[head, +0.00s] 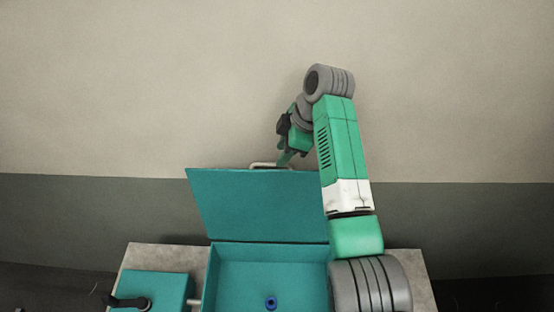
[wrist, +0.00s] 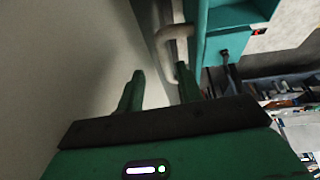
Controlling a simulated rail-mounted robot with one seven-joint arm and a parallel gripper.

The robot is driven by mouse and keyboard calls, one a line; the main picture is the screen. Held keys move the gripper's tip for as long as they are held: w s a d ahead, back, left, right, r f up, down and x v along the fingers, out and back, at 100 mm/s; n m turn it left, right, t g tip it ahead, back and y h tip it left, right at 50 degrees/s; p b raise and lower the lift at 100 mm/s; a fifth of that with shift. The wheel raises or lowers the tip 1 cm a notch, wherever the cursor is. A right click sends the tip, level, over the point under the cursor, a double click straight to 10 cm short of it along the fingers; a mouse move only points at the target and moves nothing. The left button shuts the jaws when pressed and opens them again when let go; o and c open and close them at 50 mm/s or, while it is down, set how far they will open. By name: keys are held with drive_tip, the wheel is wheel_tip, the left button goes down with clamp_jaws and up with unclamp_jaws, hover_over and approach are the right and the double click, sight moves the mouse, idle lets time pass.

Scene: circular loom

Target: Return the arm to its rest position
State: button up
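My gripper (wrist: 160,74) is open, with its two green fingers spread apart and nothing clamped between them. In the head view my gripper (head: 284,159) is at the top edge of a raised teal lid (head: 258,205), beside its pale handle (head: 262,165). In the wrist view the handle (wrist: 172,42) shows just beyond the fingertips, close to the right finger. I cannot tell whether that finger touches it. My arm reaches up from the lower right and bends over at the top.
The lid stands open on a teal box (head: 235,280) with a small blue ring-shaped part (head: 271,302) inside. A smaller teal block (head: 160,287) with a black lever (head: 128,301) is at left. A plain wall (head: 120,90) is behind; the space above the lid's left is clear.

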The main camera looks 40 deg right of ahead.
drive_tip(key=shift+v, duration=1.2)
